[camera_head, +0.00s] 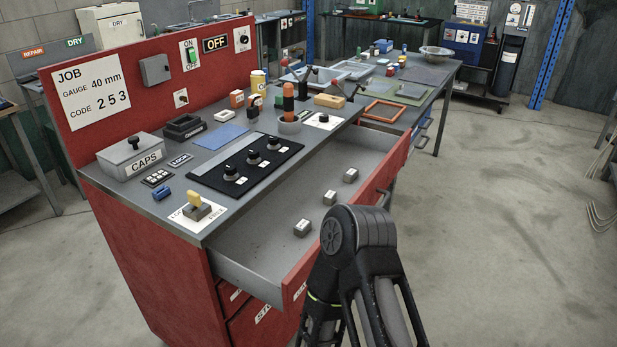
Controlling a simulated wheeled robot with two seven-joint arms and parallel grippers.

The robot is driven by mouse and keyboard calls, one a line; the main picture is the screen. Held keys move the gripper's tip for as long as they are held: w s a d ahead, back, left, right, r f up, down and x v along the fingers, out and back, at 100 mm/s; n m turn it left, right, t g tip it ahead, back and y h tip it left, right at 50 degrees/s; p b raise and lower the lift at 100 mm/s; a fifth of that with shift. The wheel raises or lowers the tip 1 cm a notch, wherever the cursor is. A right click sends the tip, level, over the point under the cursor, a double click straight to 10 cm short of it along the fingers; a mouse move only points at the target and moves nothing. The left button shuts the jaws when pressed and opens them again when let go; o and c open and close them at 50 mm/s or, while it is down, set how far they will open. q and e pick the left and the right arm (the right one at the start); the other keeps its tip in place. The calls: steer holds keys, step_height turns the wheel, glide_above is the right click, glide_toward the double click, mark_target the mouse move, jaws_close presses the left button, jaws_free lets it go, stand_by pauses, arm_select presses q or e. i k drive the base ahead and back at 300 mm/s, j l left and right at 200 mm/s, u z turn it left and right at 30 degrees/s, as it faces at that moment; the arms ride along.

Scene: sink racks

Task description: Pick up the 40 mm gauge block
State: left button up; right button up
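Three small grey blocks lie apart in the open drawer (262,243): a near block (302,228), a middle block (330,197) and a far block (350,175). They look like gauge blocks with pale, marked tops. The markings are too small to read, so I cannot tell which is 40 mm. The job sign (90,90) on the red panel reads "GAUGE 40 mm" and "CODE 2 5 3". A black link of my own arm rises from the bottom, in front of the drawer. Neither gripper's fingers show in this view.
The drawer's red front (300,275) forms a raised edge. Above it, the worktop holds a dial panel (245,168), a lever (194,205), a CAPS box (130,156) and several small items. A second bench (440,75) stands behind. The floor at right is clear.

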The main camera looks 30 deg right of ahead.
mark_target(330, 198)
steer(key=l+u, duration=0.45)
steer(key=l, duration=2.95)
